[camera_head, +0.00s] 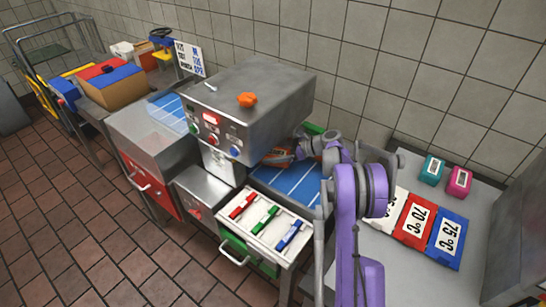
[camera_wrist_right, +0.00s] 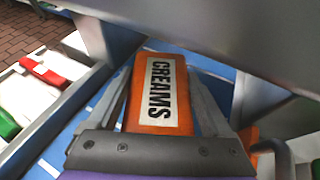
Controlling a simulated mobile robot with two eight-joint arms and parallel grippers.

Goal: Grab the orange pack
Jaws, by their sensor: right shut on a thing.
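In the head view the pack (camera_head: 278,157) is partly hidden beside the steel machine, above the blue mat. My right gripper (camera_head: 292,153) reaches it from the right and is partly hidden there. Other orange parts (camera_wrist_right: 250,136) show beyond the right finger in the wrist view; I cannot tell what they are. My left gripper is not in view.
The steel machine (camera_head: 262,82) stands close to the left, with a small orange object (camera_head: 247,100) on top. Temperature-marked red (camera_head: 414,219) and blue (camera_head: 447,240) blocks lie on the right table.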

